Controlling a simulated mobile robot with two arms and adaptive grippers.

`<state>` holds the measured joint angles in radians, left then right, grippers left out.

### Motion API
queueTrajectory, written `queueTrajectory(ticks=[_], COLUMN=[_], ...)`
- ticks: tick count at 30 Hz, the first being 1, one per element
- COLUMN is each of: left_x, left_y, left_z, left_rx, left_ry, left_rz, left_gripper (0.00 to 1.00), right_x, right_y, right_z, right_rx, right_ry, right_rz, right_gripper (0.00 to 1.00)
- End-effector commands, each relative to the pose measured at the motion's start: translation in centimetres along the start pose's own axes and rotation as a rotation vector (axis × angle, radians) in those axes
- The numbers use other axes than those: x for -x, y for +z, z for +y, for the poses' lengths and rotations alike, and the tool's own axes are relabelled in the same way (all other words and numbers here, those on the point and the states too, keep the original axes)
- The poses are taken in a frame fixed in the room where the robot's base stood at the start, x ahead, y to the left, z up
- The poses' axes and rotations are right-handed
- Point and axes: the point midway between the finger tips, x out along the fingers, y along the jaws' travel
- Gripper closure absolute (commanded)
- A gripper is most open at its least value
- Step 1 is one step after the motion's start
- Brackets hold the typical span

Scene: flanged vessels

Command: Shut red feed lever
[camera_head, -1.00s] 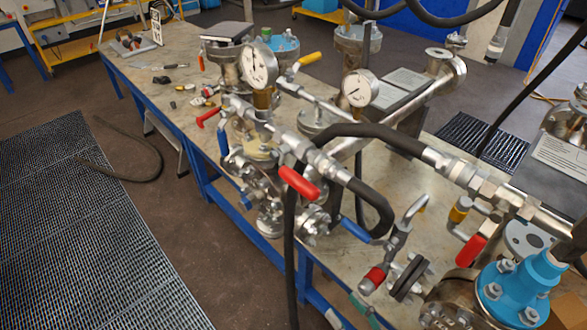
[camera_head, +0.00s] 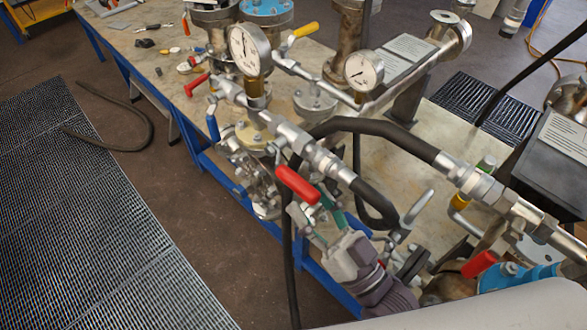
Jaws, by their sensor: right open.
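A red lever (camera_head: 297,185) sits on the metal pipework near the middle of the head view, slanting down to the right below a hose fitting. Another red lever (camera_head: 197,84) is at the upper left of the pipework, and a third (camera_head: 480,264) is at the lower right. No readable label tells which is the feed lever. My right gripper (camera_head: 313,212) reaches in from the lower right, with its open fingers just below the middle red lever. Whether a finger touches the lever is unclear. My left gripper is not in view.
A black hose (camera_head: 375,128) arches over the pipework, close to the middle lever. Two pressure gauges (camera_head: 249,48) (camera_head: 364,70) stand behind it. A blue lever (camera_head: 213,125) and a yellow lever (camera_head: 303,31) are nearby. Open floor lies left of the workbench.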

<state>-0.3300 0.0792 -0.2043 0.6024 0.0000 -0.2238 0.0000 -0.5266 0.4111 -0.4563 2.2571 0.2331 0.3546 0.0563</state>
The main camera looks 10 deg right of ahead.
Motion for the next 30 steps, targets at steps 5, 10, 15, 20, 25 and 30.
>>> queueTrajectory(ticks=[5,10,15,20,25,30], left_x=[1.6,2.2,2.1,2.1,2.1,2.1], left_y=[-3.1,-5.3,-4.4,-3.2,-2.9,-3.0], left_z=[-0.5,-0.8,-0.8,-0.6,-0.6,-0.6], left_rx=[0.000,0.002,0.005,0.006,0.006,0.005], left_ry=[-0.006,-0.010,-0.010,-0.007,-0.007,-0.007], left_rz=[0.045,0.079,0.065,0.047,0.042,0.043], left_gripper=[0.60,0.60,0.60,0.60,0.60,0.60], right_x=[-3.3,-4.8,-5.1,-5.1,-5.1,-5.1], right_y=[-0.3,-0.1,0.1,0.1,0.1,0.1], right_z=[0.0,0.0,0.0,0.0,0.0,0.0], right_rx=[0.001,0.000,0.000,0.000,0.000,0.000], right_ry=[0.001,0.001,0.000,0.000,0.000,0.000], right_rz=[0.002,-0.001,-0.002,-0.002,-0.002,-0.002], right_gripper=[0.48,0.48,0.48,0.48,0.73,1.00])
